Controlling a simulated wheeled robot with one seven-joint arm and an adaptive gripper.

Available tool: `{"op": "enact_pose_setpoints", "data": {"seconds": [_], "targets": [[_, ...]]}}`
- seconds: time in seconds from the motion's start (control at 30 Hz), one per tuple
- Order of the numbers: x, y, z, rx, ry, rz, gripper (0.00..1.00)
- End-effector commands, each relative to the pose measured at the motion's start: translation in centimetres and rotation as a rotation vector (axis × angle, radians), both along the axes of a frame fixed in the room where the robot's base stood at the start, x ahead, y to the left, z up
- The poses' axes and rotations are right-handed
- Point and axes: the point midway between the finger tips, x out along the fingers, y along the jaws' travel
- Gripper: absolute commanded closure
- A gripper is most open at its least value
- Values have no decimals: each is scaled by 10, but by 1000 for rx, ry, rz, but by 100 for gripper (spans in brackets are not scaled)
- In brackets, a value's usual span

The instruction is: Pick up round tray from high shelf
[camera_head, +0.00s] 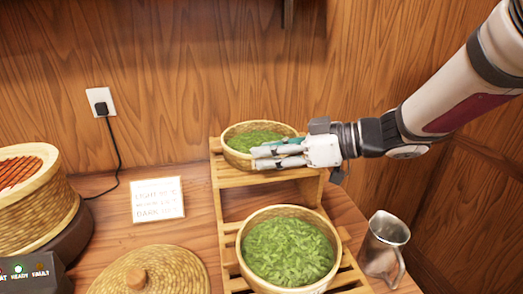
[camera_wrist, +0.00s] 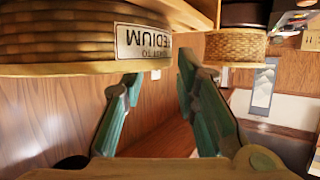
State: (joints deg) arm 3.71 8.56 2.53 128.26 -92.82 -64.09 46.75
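The round tray is a woven basket of green leaves (camera_head: 240,157) on the upper tier of a wooden slatted stand. In the wrist view, which is upside down, the same basket (camera_wrist: 55,45) fills the upper left, with a white label reading "roast to medium". My gripper (camera_head: 262,158) reaches in from the right, beside the basket's front right side, and hides part of its rim. In the wrist view my gripper (camera_wrist: 160,80) has its teal fingers apart with nothing between them. One finger overlaps the basket's rim there; I cannot tell whether they touch.
A second leaf basket (camera_head: 288,250) sits on the lower tier of the stand (camera_head: 218,205). A woven lid (camera_head: 150,272), a sign card (camera_head: 158,200) and a round woven steamer (camera_head: 35,205) are to the left. The wooden wall is close behind.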

Motion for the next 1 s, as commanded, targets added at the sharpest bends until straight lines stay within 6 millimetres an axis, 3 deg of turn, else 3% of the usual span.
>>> {"op": "enact_pose_setpoints", "data": {"seconds": [0.27, 0.5, 0.77, 0.9, 1.0], "targets": [[3, 17, -7, 0, 0, 3, 72], [10, 48, -18, -1, 0, 3, 72], [11, 52, -18, 1, 0, 0, 72], [11, 52, -18, 0, 0, 0, 100], [11, 52, -18, 0, 0, 0, 100]]}}
